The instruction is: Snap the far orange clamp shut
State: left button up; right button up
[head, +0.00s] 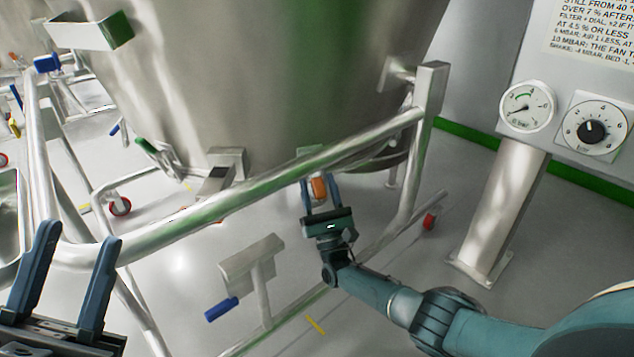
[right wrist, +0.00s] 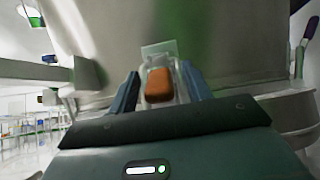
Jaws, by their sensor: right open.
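One orange clamp (head: 319,188) shows clearly, low on the steel vessel behind the frame's tube; its mount is partly hidden by the tube. My right gripper (head: 321,193) is open, with its two fingers on either side of the orange handle. In the right wrist view the orange handle (right wrist: 158,84) stands between the two open fingers (right wrist: 160,88), in front of a pale metal plate on the vessel wall. I cannot tell whether the fingers touch it. My left gripper (head: 68,268) is open and empty at the lower left, away from the clamp.
The steel vessel (head: 260,80) sits in a tubular frame (head: 270,185) whose rail crosses in front of it. A pedal with a blue end (head: 222,309) stands low in front. A post with gauge (head: 527,105) and dial (head: 594,127) stands at right. Open floor lies between.

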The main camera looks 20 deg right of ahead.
jog(key=shift+w+r, duration=0.5)
jog(key=shift+w, duration=0.05)
jog(key=shift+c, duration=0.3)
grip_shut()
